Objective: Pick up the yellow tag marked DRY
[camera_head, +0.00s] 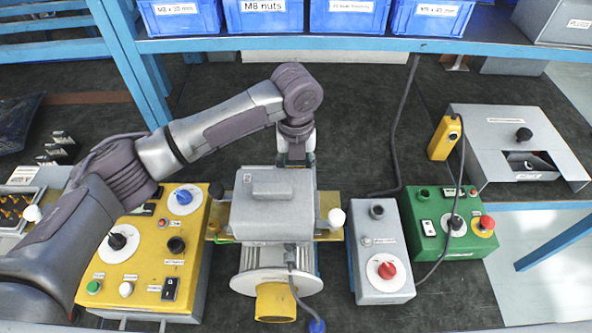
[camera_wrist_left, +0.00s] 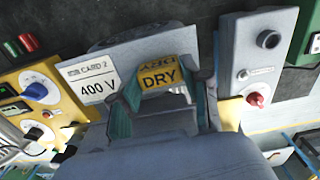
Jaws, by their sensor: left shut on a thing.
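The yellow tag marked DRY (camera_wrist_left: 160,78) shows in the left wrist view, between the two teal-lined fingers of my left gripper (camera_wrist_left: 166,92). The gripper is shut on the tag. In the head view my left gripper (camera_head: 295,158) points down just behind the grey box of the blower (camera_head: 272,205), and the tag cannot be made out there. A white card reading "CARD 2, 400 V" (camera_wrist_left: 95,78) is beside the tag in the wrist view. My right gripper is not in view.
A yellow control box (camera_head: 150,250) stands left of the blower. A grey switch box (camera_head: 380,255) and a green box (camera_head: 450,225) stand to the right. Blue bins (camera_head: 265,16) line the shelf behind. Dark mat is free behind the grey switch box.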

